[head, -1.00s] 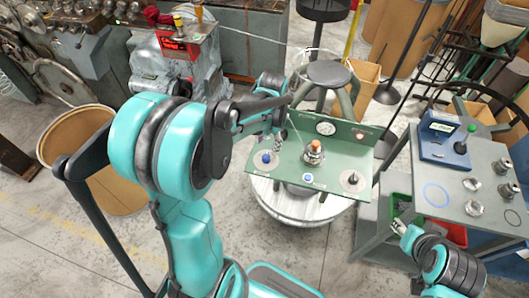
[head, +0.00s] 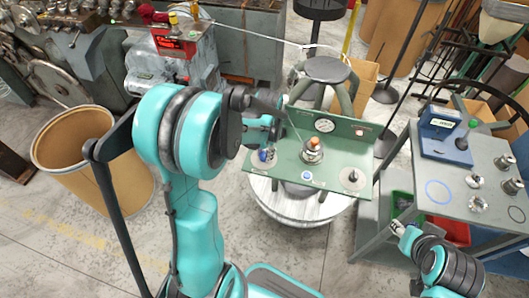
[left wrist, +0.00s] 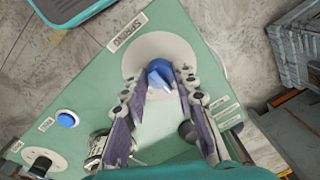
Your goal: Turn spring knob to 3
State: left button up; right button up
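The blue spring knob (left wrist: 160,72) stands on a pale round dial beside a "SPRING" label (left wrist: 127,32) in the left wrist view. It shows in the head view as a blue spot (head: 264,156) at the left of the green panel (head: 335,180). My left gripper (left wrist: 164,76) is over the dial, its two fingers on either side of the knob and apart. Whether the pads touch the knob is unclear. The knob's pointer and the dial numbers are not readable. My right gripper (head: 401,230) is at the lower right, away from the panel; its fingers are too small to judge.
The panel also carries a gauge (head: 325,126), an orange-topped part (head: 313,146), a blue button (head: 307,176) and a black knob (head: 353,177). A stool (head: 326,70) stands behind it. A grey table (head: 455,195) with metal parts is on the right.

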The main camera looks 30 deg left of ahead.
pick_arm(q)
grip_shut()
jog(key=m, duration=1.1)
jog(key=shift+s+m, duration=0.1)
jog(key=shift+m, duration=0.3)
dwell(0.4)
jog(key=o, duration=0.9)
grip_release()
jog(key=shift+c, duration=0.2)
